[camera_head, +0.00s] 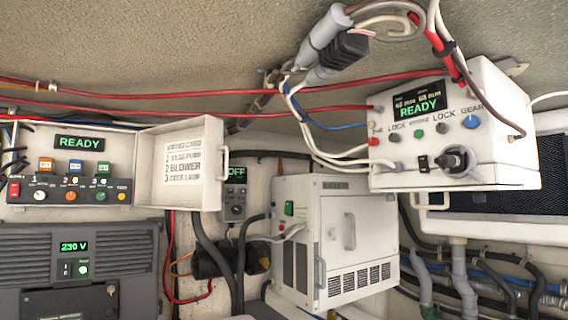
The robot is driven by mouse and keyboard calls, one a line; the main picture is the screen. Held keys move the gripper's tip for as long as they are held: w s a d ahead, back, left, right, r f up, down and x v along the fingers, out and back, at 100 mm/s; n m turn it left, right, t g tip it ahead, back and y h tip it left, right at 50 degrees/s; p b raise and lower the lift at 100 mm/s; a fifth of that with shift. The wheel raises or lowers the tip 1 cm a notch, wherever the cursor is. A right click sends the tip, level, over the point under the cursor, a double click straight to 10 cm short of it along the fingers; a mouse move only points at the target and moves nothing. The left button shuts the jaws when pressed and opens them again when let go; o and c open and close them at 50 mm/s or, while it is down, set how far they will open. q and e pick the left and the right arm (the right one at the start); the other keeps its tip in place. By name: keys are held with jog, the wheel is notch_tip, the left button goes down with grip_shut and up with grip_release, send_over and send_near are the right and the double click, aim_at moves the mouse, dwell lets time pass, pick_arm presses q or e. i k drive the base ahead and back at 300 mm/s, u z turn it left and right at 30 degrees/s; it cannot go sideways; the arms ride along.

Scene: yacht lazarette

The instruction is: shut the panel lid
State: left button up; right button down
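The white panel lid (181,195) stands open in the head view, left of the middle. It is a shallow tray-like door swung out to the right of its panel, with its inner side, printed with a list including "BLOWER", facing me. A pale handle (225,163) sits on its right, free edge. The panel (68,196) lies uncovered to its left, with a green "READY" display (79,142), coloured buttons and a row of knobs. Neither of my grippers shows in this view.
A white control box (455,175) with knobs juts out at right. A white vented cabinet (345,245) stands at centre, a dark grey unit (120,255) below the panel. Red cables (190,88) cross above the lid, and grey connectors (322,45) hang at the top.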

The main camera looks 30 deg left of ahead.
aim_at(179, 164)
jog(key=k, duration=0.6)
jog(key=u, duration=0.8)
jog(key=i, duration=0.5)
